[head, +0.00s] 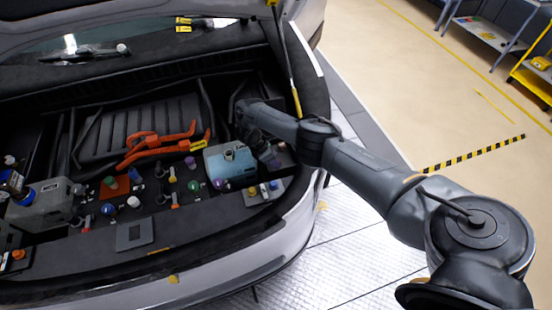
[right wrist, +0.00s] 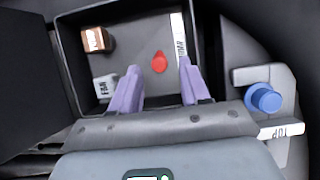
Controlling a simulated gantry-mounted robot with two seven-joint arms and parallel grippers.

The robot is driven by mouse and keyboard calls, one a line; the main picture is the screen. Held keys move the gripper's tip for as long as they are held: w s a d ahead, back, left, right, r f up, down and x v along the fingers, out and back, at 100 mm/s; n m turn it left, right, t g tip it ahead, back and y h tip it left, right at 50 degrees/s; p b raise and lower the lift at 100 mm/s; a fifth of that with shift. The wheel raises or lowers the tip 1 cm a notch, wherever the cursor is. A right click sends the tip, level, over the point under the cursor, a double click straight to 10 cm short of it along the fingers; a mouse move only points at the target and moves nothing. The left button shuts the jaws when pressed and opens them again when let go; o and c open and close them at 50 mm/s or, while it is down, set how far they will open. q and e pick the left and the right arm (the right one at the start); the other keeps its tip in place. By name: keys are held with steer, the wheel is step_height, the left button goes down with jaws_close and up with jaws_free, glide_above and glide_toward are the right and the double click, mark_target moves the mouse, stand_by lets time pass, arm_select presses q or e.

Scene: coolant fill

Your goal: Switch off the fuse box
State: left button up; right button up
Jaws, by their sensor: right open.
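The fuse box (right wrist: 72,62) is a dark, open-topped box in the right wrist view. Inside it are a small red knob (right wrist: 159,62), a copper-coloured part (right wrist: 96,40) and white labelled blocks (right wrist: 105,87). My right gripper (right wrist: 158,72) is open, its two purple fingers reaching over the box's near wall, with the red knob between and slightly beyond the tips. Whether they touch anything is unclear. In the head view my right gripper (head: 272,158) points down at the right side of the car's bay, and the arm hides much of the box. My left gripper is not in view.
A blue cap (right wrist: 263,98) on a grey tank stands right of the box in the right wrist view. In the head view, a blue-grey tank (head: 230,163) and orange hoses (head: 155,140) lie left of my gripper. The raised lid and strut (head: 287,60) stand behind.

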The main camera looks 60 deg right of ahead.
steer(key=p+v, duration=0.4)
steer(key=v, duration=0.3)
steer(key=shift+r, duration=0.15)
steer(key=shift+w+a+r+p, duration=0.25)
steer(key=shift+r+p, duration=0.25)
